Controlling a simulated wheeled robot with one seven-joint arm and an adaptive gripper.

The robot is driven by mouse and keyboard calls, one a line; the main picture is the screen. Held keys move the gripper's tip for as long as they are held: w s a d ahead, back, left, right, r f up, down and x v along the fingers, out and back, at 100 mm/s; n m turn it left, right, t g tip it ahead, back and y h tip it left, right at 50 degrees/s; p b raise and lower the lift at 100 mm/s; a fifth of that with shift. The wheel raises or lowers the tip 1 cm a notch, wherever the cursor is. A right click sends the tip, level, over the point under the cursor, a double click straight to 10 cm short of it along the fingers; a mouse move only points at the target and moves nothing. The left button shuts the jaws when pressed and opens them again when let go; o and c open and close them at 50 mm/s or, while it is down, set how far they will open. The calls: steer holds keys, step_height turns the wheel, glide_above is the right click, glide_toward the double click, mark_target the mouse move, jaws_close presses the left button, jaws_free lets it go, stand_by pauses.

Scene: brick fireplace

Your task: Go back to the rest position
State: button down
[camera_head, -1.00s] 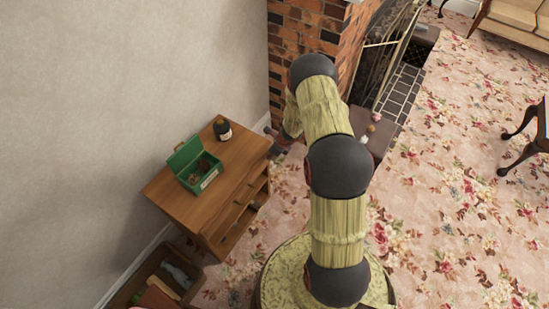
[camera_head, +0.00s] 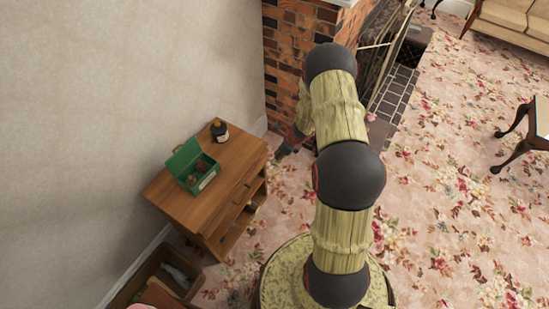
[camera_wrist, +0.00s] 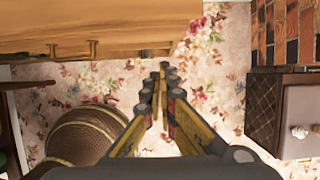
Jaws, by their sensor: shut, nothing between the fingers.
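My gripper (camera_wrist: 163,88) is shut and empty in the wrist view, its fingertips together above the floral carpet. In the head view my gripper (camera_head: 280,152) shows only partly, just right of the wooden cabinet (camera_head: 228,213), with the rest of it hidden behind my arm. My arm rises from my round base and bends over toward the brick fireplace. The cabinet's wooden edge also shows at the top of the wrist view (camera_wrist: 90,30).
On the cabinet stand an open green box (camera_head: 190,168) with items inside and a dark bottle (camera_head: 219,131). The brick fireplace (camera_head: 300,60) is behind my arm. An open crate (camera_head: 160,278) lies at lower left. Carpet (camera_head: 450,210) on the right is clear before a small table (camera_head: 540,125).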

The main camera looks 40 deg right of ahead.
steer(key=v, duration=0.2)
steer(key=shift+s+r, duration=0.15)
steer(key=shift+r, duration=0.2)
